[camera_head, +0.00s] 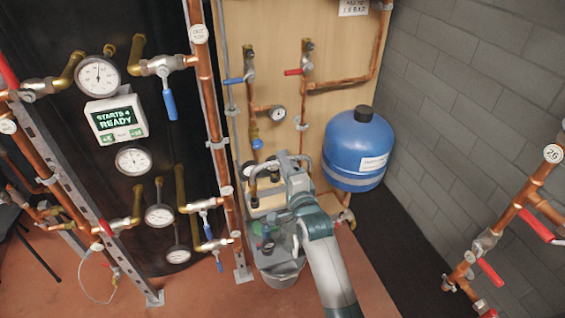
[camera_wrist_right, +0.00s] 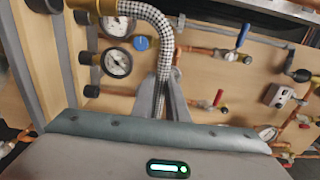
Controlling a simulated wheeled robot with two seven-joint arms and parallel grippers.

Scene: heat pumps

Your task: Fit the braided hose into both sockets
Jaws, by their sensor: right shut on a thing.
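The braided hose (camera_wrist_right: 150,18) is a checkered black-and-white tube in the right wrist view. It arcs from the upper left and bends down between the fingers of my right gripper (camera_wrist_right: 162,92), which is shut on it. The hose's left end meets a brass fitting (camera_wrist_right: 106,8) at the top; I cannot tell whether it is seated. The hose's other end is hidden by the gripper. In the head view my right gripper (camera_head: 287,163) is in front of the wooden panel, beside a small piece of the hose (camera_head: 263,166). My left gripper is out of view.
A grey bucket (camera_head: 283,276) is below. A rack with a "READY" display (camera_head: 115,118) is at left.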

